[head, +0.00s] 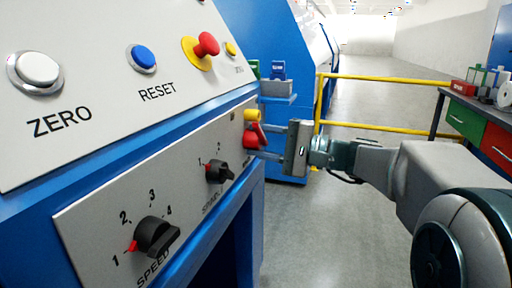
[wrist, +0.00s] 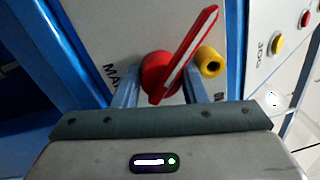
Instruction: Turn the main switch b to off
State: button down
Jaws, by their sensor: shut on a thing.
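The main switch is a red rotary knob with a long red lever handle (wrist: 188,52) on the grey panel, beside lettering that begins "MA". In the wrist view the lever lies tilted, its far end to the upper right. The switch (head: 251,137) also shows at the far end of the lower panel in the head view. My gripper (wrist: 158,88) has one finger on each side of the red knob and is shut on it. In the head view my gripper (head: 264,143) reaches the switch from the right. The fingertip contact is partly hidden.
A yellow cylindrical part (wrist: 210,62) sits right beside the switch. The black speed knob (head: 157,236) and a smaller black knob (head: 219,171) are on the same panel. A yellow railing (head: 385,80) stands behind my arm. Open floor lies below.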

jog(key=shift+f, duration=0.1)
jog(key=c, duration=0.9)
grip_release()
jog(key=shift+r, duration=0.25)
